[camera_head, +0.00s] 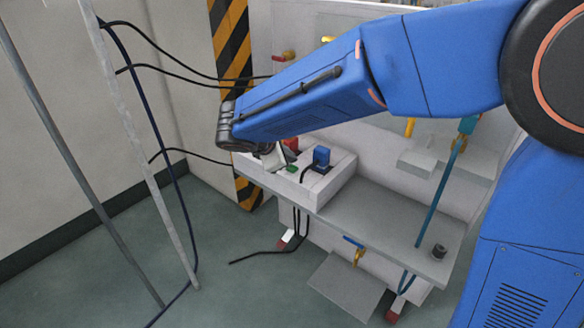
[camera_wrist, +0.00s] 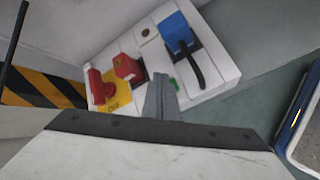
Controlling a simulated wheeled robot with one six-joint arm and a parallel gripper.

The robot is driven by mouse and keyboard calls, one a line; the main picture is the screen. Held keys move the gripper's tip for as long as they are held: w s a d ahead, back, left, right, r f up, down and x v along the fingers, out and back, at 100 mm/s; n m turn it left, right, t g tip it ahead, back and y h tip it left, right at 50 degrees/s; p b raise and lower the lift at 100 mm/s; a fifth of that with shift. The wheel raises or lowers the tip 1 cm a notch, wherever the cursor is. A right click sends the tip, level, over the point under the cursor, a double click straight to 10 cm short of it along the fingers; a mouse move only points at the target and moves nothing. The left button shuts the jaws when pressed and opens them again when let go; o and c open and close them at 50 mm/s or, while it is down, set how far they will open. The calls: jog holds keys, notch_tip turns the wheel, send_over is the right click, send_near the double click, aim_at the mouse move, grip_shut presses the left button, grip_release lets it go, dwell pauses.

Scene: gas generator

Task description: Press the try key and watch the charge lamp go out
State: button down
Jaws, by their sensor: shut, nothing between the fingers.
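A white control box (camera_head: 310,190) sits on the grey shelf. It also shows in the wrist view (camera_wrist: 205,62). A small green key (camera_head: 292,168), perhaps the try key, is on its top; in the wrist view the green (camera_wrist: 174,84) shows just right of my fingertips, partly hidden by them. My gripper (camera_wrist: 160,80) is shut and empty, low over the box beside the green key; I cannot tell whether it touches. It also shows in the head view (camera_head: 272,160). A small round dark fitting (camera_wrist: 145,33) is on the box; I cannot tell whether it is the charge lamp or lit.
Red knobs (camera_wrist: 103,85) stand by a yellow plate (camera_wrist: 118,103) left of my fingers. A blue connector with a black lever (camera_wrist: 180,35) stands at the box's far end. Black cables (camera_head: 296,222) hang below the shelf (camera_head: 385,220), whose right part is mostly clear.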

jog(key=shift+f, duration=0.2)
jog(key=shift+f, duration=0.25)
jog(key=shift+f, duration=0.45)
dwell(1.0)
jog(key=shift+r, duration=0.9)
notch_tip(320, 180, up, 5)
dwell(0.9)
dwell(0.5)
